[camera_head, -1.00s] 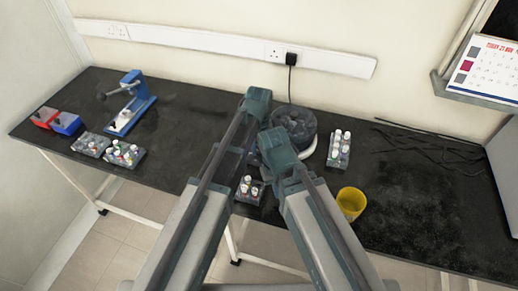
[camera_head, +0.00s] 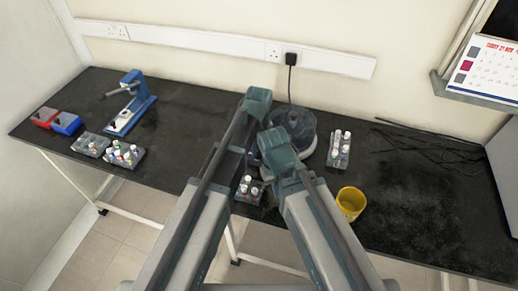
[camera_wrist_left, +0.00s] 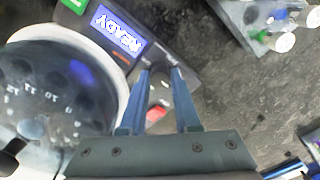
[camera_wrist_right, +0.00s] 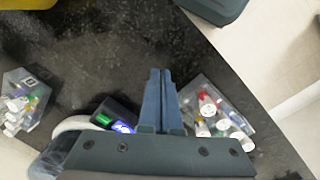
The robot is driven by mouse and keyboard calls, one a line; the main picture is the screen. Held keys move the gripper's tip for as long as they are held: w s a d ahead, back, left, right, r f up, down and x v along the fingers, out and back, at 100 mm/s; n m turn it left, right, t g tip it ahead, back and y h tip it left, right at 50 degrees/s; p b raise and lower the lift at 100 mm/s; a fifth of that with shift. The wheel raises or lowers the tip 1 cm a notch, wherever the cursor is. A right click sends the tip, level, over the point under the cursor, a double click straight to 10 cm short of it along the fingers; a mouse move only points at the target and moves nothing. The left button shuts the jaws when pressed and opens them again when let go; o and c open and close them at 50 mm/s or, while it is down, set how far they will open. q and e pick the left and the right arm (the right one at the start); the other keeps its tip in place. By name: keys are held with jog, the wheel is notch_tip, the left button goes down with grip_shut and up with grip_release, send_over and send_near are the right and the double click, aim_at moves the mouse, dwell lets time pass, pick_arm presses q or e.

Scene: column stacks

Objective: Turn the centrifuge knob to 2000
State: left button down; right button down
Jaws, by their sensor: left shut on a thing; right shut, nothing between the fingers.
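The centrifuge (camera_head: 305,150) stands near the back of the bench, partly hidden by my arms. The left wrist view shows its round lid (camera_wrist_left: 35,75) with numbered positions and its dark front panel. A blue display (camera_wrist_left: 117,30) on the panel reads READY, beside a green patch (camera_wrist_left: 76,4). My right gripper (camera_wrist_right: 160,72) is shut and empty, pointing over the bench close to the centrifuge and a tube rack (camera_wrist_right: 217,108).
A tube rack (camera_head: 239,196) stands in front of the centrifuge and another (camera_head: 339,158) to its right. A yellow cup (camera_head: 351,203) is near the front edge. A blue device (camera_head: 130,105), racks and red and blue boxes stand at left. Cables lie at the back right.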

aim_at(259, 151)
pick_arm(q)
jog(key=c, duration=0.6)
grip_release()
jog(key=shift+r, duration=0.15)
pick_arm(e)
jog(key=shift+r, duration=0.1)
pick_arm(q)
notch_tip(259, 151, up, 14)
jog(key=p, duration=1.4)
jog(key=shift+f, duration=0.25)
pick_arm(e)
notch_tip(259, 151, up, 14)
jog(key=shift+f, duration=0.2)
